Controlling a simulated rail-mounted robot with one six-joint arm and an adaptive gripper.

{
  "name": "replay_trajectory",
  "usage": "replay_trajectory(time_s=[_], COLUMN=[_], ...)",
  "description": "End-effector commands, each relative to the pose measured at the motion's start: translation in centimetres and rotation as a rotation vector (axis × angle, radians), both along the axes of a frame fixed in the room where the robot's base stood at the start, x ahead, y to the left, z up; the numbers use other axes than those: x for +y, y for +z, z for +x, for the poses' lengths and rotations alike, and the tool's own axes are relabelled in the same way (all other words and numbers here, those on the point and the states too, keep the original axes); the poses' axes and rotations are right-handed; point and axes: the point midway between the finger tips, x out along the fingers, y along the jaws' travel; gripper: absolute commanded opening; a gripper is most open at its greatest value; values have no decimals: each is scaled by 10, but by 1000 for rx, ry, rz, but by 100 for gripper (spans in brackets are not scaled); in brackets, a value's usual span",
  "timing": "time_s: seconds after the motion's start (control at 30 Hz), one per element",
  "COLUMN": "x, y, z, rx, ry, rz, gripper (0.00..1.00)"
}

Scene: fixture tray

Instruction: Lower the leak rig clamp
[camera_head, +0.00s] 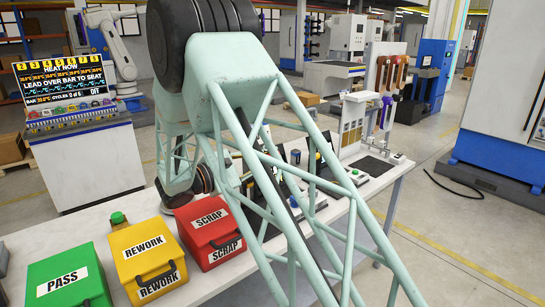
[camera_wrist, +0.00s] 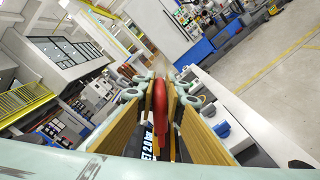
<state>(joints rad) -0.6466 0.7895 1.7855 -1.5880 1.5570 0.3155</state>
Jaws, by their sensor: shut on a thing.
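In the wrist view my gripper (camera_wrist: 160,92) has its two yellow-brown fingers close on either side of a red handle (camera_wrist: 160,115). It is shut on this handle, which looks like the clamp lever of the leak rig. The handle stands lengthwise between the fingers. Below it a dark face with white lettering (camera_wrist: 147,148), partly readable as "2.0", shows between the fingers. The rest of the rig is hidden by the fingers. In the head view my pale green lattice arm covers the middle of the bench, and neither gripper nor clamp can be made out there.
Green PASS (camera_head: 68,278), yellow REWORK (camera_head: 146,258) and red SCRAP (camera_head: 210,232) bins stand at the left of the white bench (camera_head: 30,240). A console with a lit screen (camera_head: 64,79) is behind them. Purple and orange-brown devices (camera_head: 387,95) stand at the bench's far end.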

Motion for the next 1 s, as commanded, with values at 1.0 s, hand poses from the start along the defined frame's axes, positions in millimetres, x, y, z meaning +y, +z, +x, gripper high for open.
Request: replay_trajectory(time_s=[1.0], x=[19], y=[0], z=[-13], rx=[0], ry=[4], rz=[0], gripper=[24])
